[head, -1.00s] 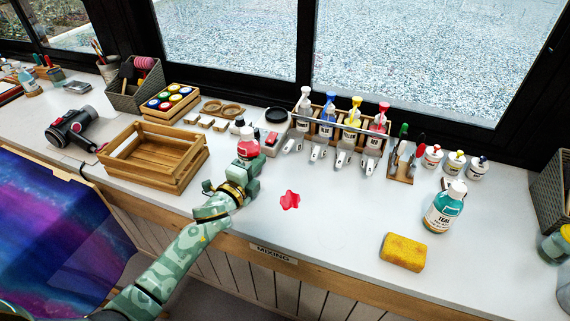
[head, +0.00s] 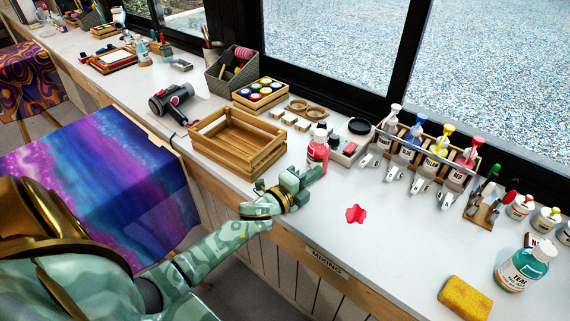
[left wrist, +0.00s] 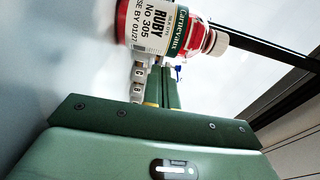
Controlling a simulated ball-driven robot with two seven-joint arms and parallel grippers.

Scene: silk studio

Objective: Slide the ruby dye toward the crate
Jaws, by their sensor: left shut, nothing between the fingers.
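The ruby dye (head: 318,152) is a red bottle with a white cap and a white label. It stands upright on the counter, just right of the wooden crate (head: 264,163), with a small gap between them. My left gripper (head: 311,175) is shut and empty, low at the near side of the bottle. Whether it touches the bottle I cannot tell. In the left wrist view, the bottle (left wrist: 165,27), labelled RUBY, lies across the top, beyond the closed fingers (left wrist: 163,88). My right gripper is not in view.
Behind the bottle are a small grey box (head: 349,151) and a black round lid (head: 360,126). A rack of pump bottles (head: 430,152) stands further right. The crate looks empty.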

